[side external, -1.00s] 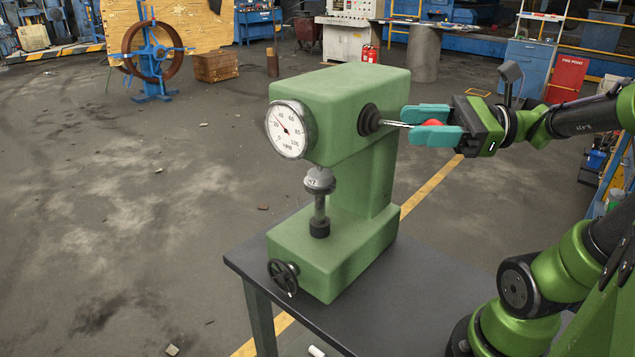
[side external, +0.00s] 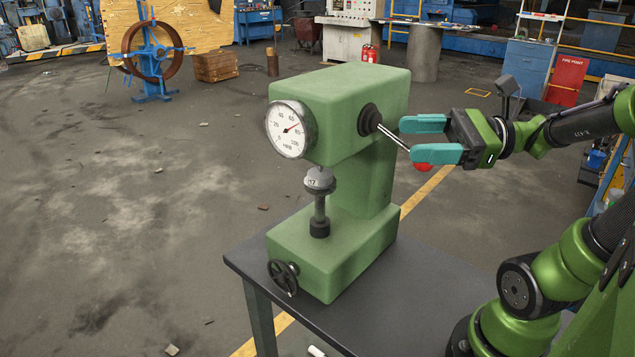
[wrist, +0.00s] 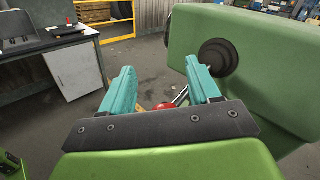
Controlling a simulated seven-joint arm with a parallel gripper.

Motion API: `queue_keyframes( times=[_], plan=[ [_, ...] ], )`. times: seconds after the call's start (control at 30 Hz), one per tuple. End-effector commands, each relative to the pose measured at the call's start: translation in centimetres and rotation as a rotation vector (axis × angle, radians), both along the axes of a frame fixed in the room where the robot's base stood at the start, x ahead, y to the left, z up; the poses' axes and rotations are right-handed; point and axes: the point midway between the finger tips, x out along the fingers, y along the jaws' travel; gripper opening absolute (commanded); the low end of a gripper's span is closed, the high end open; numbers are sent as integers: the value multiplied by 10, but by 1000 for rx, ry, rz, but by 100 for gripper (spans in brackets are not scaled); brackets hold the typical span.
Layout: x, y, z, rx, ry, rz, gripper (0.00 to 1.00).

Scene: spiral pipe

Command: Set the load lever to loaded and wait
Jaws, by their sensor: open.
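The green hardness tester (side external: 340,110) stands on a dark table. Its load lever (side external: 393,137) is a metal rod with a red knob (side external: 423,167), sloping down to the right from a black hub (side external: 369,119). My gripper (side external: 407,140) is open, its teal fingers on either side of the lever's line; the lower finger partly covers the rod and knob. I cannot tell whether a finger touches the lever. In the wrist view the knob (wrist: 163,106) shows low between the fingers, beside the rod (wrist: 181,96). The dial gauge (side external: 288,129) needle points to the upper right, between 60 and 80.
A grey indenter (side external: 319,181) hangs above a dark anvil (side external: 320,227). A black handwheel (side external: 284,277) is on the tester's base. The table (side external: 400,300) is bare to the right of the tester. A workbench (wrist: 45,45) stands farther off in the wrist view.

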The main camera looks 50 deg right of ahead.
Motion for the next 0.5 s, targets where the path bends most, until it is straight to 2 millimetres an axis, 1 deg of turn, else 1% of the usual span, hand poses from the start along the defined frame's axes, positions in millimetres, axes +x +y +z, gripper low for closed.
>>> queue_keyframes(
  times=[0.17, 0.5],
  plan=[
    [-9, -10, 1, 0, -2, -1, 62],
    [-48, -48, 1, 1, -1, 0, 62]
  ],
)
